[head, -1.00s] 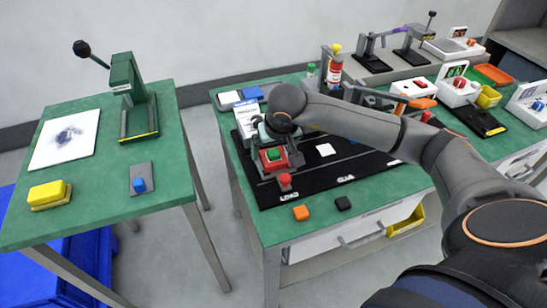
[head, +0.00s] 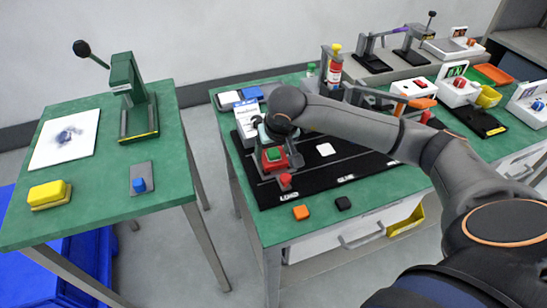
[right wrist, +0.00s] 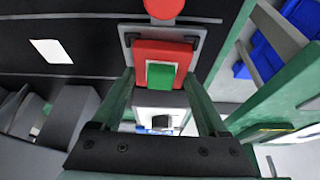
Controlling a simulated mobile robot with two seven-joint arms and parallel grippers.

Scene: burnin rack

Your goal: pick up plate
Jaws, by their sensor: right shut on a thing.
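My right gripper (right wrist: 161,92) points down at a red piece with a green square top (right wrist: 161,74), in a grey fixture on the black mat. Its two fingers stand on either side of the piece's near edge and are shut on it. In the head view the red-and-green piece (head: 273,155) shows just below my right wrist, which hides part of the fixture. A small white square plate (head: 325,149) lies flat on the mat to the right, apart from the gripper. It also shows in the right wrist view (right wrist: 51,51). My left gripper is out of view.
A red knob (head: 285,181) stands in front of the fixture. An orange block (head: 301,213) and a black block (head: 343,203) lie near the table's front edge. A red-labelled bottle (head: 334,68) stands behind the mat. A green press (head: 134,100) stands on the left table, across a gap.

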